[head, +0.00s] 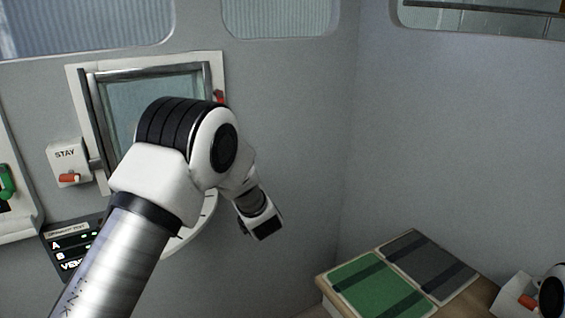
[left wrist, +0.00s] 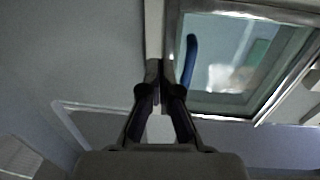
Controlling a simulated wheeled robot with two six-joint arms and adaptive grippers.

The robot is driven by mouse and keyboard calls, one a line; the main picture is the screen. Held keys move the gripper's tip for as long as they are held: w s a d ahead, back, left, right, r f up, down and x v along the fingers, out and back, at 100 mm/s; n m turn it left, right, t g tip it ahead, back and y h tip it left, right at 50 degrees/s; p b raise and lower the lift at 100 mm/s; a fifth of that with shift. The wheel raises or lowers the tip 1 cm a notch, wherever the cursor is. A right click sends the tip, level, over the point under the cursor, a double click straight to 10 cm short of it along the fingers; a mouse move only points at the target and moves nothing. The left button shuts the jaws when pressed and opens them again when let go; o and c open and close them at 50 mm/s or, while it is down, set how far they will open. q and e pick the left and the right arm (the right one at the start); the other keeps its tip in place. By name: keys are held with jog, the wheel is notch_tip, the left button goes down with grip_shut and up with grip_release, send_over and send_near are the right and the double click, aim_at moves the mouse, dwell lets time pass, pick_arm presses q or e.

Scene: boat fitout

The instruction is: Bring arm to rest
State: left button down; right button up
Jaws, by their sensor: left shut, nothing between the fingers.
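My left arm reaches up from the bottom left in the head view, in front of a metal-framed window (head: 98,110), and partly covers it. Its wrist end hangs down to the right of the window, and the fingers cannot be made out there. In the left wrist view my left gripper (left wrist: 164,75) is shut and empty, its fingers close together. The window frame (left wrist: 240,8) lies beyond and right of the fingers. A blue bar (left wrist: 190,55) shows against the glass just right of the fingertips. My right gripper is not in view.
Left of the window is a box marked STAY (head: 66,151) with a red lever. A dark labelled panel (head: 62,258) sits below it. A bench with a green mat (head: 372,287) and a grey mat (head: 430,262) stands lower right. Bare wall (head: 305,140) lies right of the arm.

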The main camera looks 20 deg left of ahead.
pick_arm(q)
jog(key=s+d+f+m+g+h, duration=0.15)
jog(key=s+f, duration=0.35)
jog(key=f, duration=0.5)
jog(key=s+f+m+g+h, duration=0.1)
jog(key=s+f+m+h, duration=0.2)
jog(key=s+f, duration=0.5)
jog(key=s+d+f+m+g+h, duration=0.1)
jog(key=s+f+m+g+h, duration=0.15)
jog(key=f, duration=1.05)
jog(key=s+d+f+g+h, duration=0.2)
jog(key=s+d, duration=0.1)
jog(key=s, duration=0.7)
jog(key=s+d+f+g+h, duration=0.2)
jog(key=s+d+f+g, duration=0.1)
jog(key=s, duration=0.7)
jog(key=s+d+f+m+g+h, duration=0.1)
jog(key=s+d+f+g, duration=0.1)
jog(key=s, duration=0.8)
jog(key=shift+d+f+g+h, duration=0.4)
jog(key=shift+d+g, duration=0.2)
jog(key=shift+d, duration=0.3)
jog(key=shift+w, duration=0.15)
